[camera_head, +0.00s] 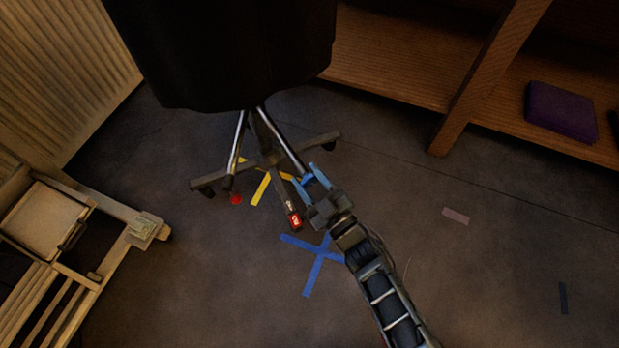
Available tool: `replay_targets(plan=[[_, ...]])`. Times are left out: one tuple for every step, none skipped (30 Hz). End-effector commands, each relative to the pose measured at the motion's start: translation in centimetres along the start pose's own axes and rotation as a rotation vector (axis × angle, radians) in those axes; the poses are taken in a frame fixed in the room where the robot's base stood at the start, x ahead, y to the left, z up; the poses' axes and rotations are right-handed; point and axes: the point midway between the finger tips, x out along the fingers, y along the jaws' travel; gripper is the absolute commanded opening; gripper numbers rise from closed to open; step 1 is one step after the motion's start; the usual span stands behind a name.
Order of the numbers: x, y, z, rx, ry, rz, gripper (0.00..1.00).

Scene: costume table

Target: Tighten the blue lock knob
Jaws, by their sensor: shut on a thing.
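A large black body (225,50) stands on metal struts above a low dark base with spread feet (265,160). One strut runs down to the right and ends at my gripper (311,178). The blue lock knob (307,181) appears to sit at that strut's lower end, between my gripper's blue fingers. It is small and partly hidden, and hard to tell from the fingers. My gripper is shut on it. My arm reaches in from the lower right.
A foot with a red end (294,221) lies just left of my gripper. Blue tape (314,262) and yellow tape (260,190) mark the floor. A wooden frame (80,250) stands at left. A wooden shelf holds a purple box (561,112). The right floor is mostly clear.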

Motion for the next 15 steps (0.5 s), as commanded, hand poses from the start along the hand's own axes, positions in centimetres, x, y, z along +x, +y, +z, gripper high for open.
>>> replay_targets(plan=[[-0.09,0.0,0.15,0.046,-0.004,0.007,0.14],[-0.09,-0.03,0.15,0.073,-0.004,0.011,0.14],[-0.09,-0.03,0.15,0.112,-0.004,0.016,0.14],[-0.09,-0.04,0.15,0.14,-0.004,0.02,0.14],[-0.09,-0.04,0.15,0.167,-0.004,0.024,0.14],[-0.1,-0.03,0.16,0.206,-0.004,0.03,0.14],[-0.1,-0.03,0.16,0.234,-0.004,0.034,0.14],[-0.1,-0.03,0.16,0.261,-0.004,0.038,0.14],[-0.1,-0.04,0.15,0.299,-0.004,0.044,0.14],[-0.1,-0.06,0.14,0.328,-0.004,0.047,0.14],[-0.1,-0.06,0.14,0.356,-0.004,0.051,0.14],[-0.11,-0.05,0.14,0.393,-0.004,0.057,0.14],[-0.11,-0.06,0.13,0.422,-0.004,0.061,0.14],[-0.11,-0.05,0.14,0.45,-0.004,0.065,0.14],[-0.11,-0.03,0.14,0.487,-0.004,0.071,0.14]])
